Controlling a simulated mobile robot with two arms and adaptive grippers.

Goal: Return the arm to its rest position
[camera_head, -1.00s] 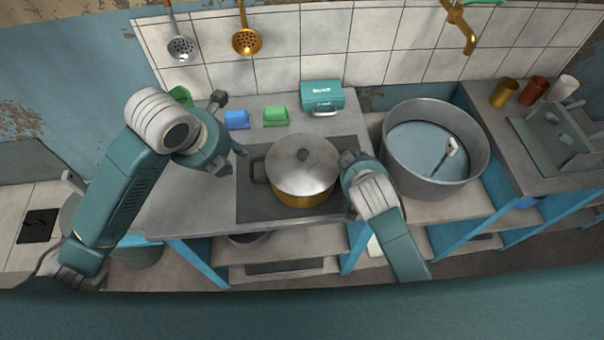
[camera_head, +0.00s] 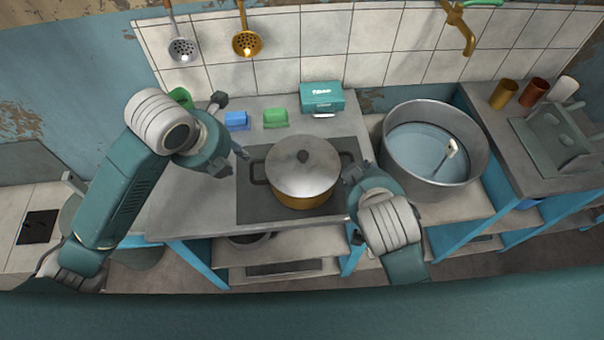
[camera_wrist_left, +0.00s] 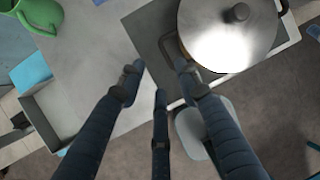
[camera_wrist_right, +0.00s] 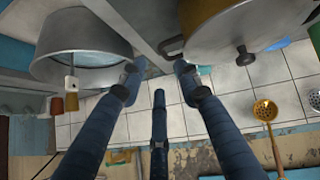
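My left gripper (camera_head: 232,126) is open and empty, held up left of the pot in the head view. Its spread fingers (camera_wrist_left: 158,75) show nothing between them in the left wrist view. My right gripper (camera_head: 352,174) is close to the right side of the lidded pot (camera_head: 292,196), and its fingers (camera_wrist_right: 158,75) are spread and empty in the right wrist view. The pot is golden with a silver lid (camera_head: 302,168), and stands on the dark cooktop (camera_head: 252,208). The lid and part of the pot also show in the left wrist view (camera_wrist_left: 222,30).
A large grey pot (camera_head: 470,172) holding pale liquid stands right of my right gripper. A teal box (camera_head: 322,97), a blue item (camera_head: 237,120) and a green item (camera_head: 275,118) sit behind the cooktop. Ladles (camera_head: 247,41) hang on the tiled wall.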

